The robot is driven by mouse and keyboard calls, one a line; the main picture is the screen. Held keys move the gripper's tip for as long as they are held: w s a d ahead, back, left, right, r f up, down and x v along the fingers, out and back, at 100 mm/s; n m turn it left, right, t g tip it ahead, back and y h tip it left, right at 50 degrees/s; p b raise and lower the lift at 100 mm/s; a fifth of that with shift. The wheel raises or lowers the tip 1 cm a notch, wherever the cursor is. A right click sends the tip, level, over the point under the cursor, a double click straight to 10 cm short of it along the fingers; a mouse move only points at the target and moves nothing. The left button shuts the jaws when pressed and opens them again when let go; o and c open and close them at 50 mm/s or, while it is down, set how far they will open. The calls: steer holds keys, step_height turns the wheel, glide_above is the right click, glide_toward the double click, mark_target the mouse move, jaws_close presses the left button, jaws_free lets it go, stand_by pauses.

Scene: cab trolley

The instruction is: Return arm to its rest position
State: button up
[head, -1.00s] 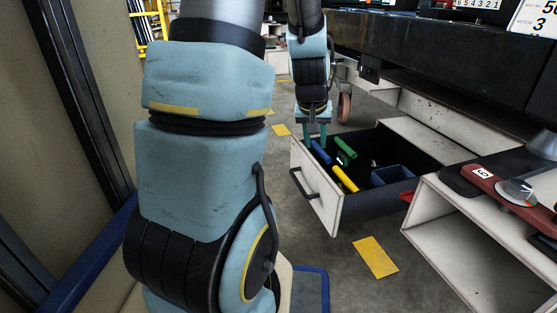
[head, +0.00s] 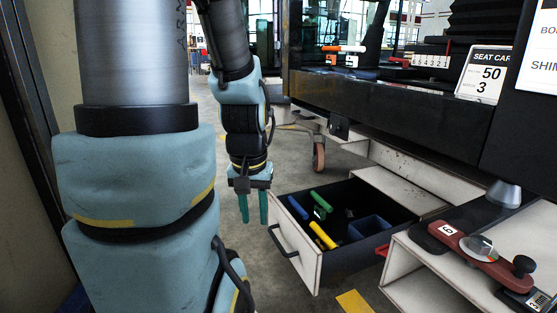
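My gripper (head: 254,208) hangs fingers-down in the head view, left of the open drawer (head: 297,262) and apart from it. Its two green fingers are spread with a gap between them, and nothing shows in the gap. My arm runs up from it and fills much of the left side. The drawer stands pulled out, with its dark handle (head: 284,243) on the front face.
The drawer holds a blue cylinder (head: 298,208), a green piece (head: 320,201), a yellow cylinder (head: 323,236) and a blue bin (head: 369,228). A red tool (head: 468,244) lies on the white shelf unit (head: 405,270) at right. Floor left of the drawer is clear.

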step_height(320, 180, up, 48)
steer(key=p, duration=4.6)
steer(key=shift+r+p, duration=0.25)
steer(key=shift+p, duration=0.05)
steer(key=shift+c, duration=0.2)
